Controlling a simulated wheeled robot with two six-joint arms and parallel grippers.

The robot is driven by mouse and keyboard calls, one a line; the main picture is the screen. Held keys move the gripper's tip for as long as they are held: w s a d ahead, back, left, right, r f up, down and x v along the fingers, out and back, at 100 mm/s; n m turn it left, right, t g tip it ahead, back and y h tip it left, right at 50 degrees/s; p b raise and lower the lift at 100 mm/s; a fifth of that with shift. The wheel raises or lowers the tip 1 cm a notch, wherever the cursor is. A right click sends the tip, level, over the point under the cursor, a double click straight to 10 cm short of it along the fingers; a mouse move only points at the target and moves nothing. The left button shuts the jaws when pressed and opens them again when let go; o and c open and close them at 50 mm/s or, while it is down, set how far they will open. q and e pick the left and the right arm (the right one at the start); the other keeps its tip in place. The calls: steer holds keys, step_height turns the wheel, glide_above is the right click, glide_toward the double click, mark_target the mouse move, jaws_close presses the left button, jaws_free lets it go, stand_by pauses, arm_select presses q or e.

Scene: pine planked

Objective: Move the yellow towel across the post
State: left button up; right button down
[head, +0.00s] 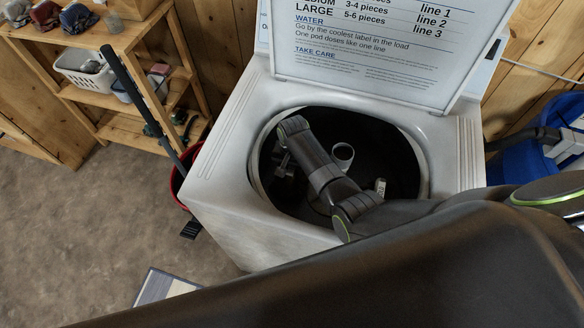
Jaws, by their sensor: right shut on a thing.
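The post (343,153) is a pale, hollow-topped upright in the middle of the open washer's dark drum. My right arm reaches into the drum from the right and passes in front of the post's lower part. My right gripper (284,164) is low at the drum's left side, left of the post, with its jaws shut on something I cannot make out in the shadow. No yellow cloth shows, so I cannot tell where the towel is. My left gripper is out of view.
The white washer (232,190) has its lid (375,45) raised behind the opening; the drum rim surrounds my right arm. A red bucket (178,185) with a long black handle stands close left. A wooden shelf (120,40) is farther left. A blue tub (540,165) stands right.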

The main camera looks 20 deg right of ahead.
steer(key=c, duration=1)
jaws_free()
steer(key=shift+o, duration=0.2)
step_height(320, 180, up, 18)
steer(key=shift+d+f+p, duration=0.15)
steer(key=shift+f+p, duration=0.1)
steer(key=shift+p, duration=0.15)
steer(key=shift+s, duration=0.1)
